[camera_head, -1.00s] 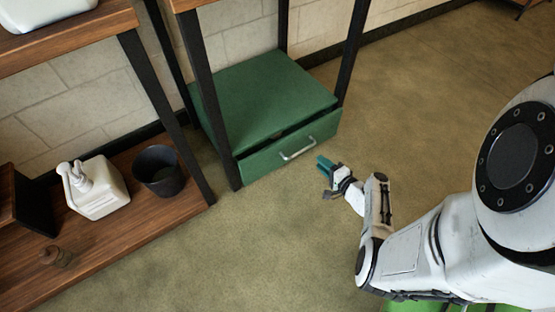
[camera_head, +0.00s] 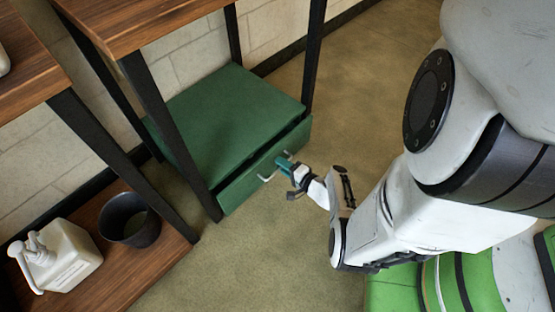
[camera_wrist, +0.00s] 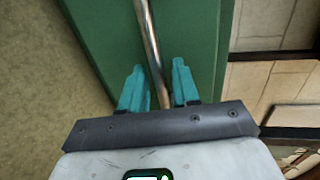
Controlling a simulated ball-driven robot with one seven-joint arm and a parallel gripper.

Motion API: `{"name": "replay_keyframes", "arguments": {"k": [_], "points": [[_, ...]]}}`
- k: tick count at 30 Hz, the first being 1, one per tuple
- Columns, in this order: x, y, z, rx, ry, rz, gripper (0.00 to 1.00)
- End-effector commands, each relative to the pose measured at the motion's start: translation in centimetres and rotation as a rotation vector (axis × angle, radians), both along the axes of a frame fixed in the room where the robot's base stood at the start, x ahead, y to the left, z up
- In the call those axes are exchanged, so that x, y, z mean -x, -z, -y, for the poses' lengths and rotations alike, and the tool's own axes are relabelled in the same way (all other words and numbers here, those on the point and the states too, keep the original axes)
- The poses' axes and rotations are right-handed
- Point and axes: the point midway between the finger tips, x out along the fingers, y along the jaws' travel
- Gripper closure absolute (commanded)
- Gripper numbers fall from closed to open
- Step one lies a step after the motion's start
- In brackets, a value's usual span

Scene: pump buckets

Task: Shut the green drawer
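The green drawer (camera_head: 237,186) is low under the wooden table, its front standing slightly out from the green cabinet (camera_head: 225,105), with a dark gap along the top. Its metal handle (camera_head: 267,177) is on the front face. My gripper (camera_head: 284,162) is at the drawer front, at the handle. In the wrist view the teal fingers (camera_wrist: 158,88) are apart, and the handle bar (camera_wrist: 150,45) runs between them. Space shows beside the bar, so the fingers do not look closed on it. Part of the handle is hidden behind the fingers in the head view.
Black table legs (camera_head: 168,130) stand at the cabinet's corners. A low wooden shelf (camera_head: 165,262) at left holds a black bucket (camera_head: 128,222) and a white pump bottle (camera_head: 62,258).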

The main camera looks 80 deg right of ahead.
Motion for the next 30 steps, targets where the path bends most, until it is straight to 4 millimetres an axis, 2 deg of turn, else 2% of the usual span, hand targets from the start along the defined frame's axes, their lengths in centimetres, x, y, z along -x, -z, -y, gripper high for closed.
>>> {"name": "replay_keyframes", "arguments": {"k": [9,19,30], "points": [[-0.01,0.05,-0.08,-0.001,0.0,0.001,0.69],[-0.02,0.06,-0.07,0.0,0.0,0.0,1.0],[-0.01,0.06,-0.08,-0.001,0.0,-0.001,1.0]]}}
